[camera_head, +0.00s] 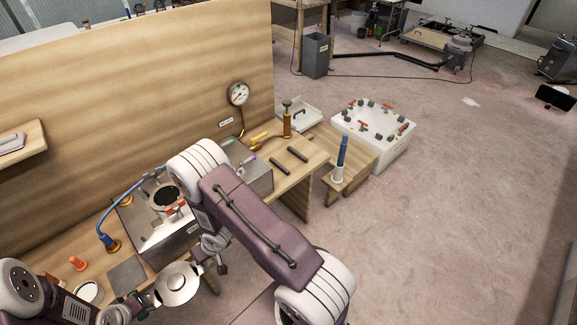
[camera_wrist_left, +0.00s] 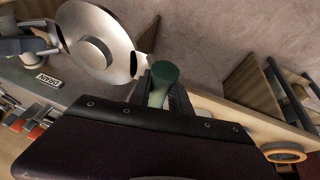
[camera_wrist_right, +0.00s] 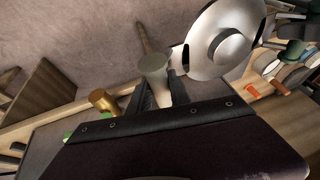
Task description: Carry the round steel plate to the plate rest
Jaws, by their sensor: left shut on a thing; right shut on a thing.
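The round steel plate (camera_head: 178,284) has a raised disc at its centre and is in the air near the front edge of the bench. Its face also shows in the left wrist view (camera_wrist_left: 98,18) and the right wrist view (camera_wrist_right: 213,68). My left gripper (camera_head: 146,300) is shut on its green grip (camera_wrist_left: 163,78), at the plate's left side. My right gripper (camera_head: 208,262) is shut on its pale grip (camera_wrist_right: 153,68), at the opposite side. The closed fingertips are partly hidden behind the grips. I cannot tell which thing is the plate rest.
The bench carries a steel box (camera_head: 160,240) with a round opening, a grey square pad (camera_head: 127,275), an orange knob (camera_head: 78,263) and a pale disc (camera_head: 87,292). A low stool (camera_head: 352,177) and a white tub (camera_head: 385,152) stand beyond.

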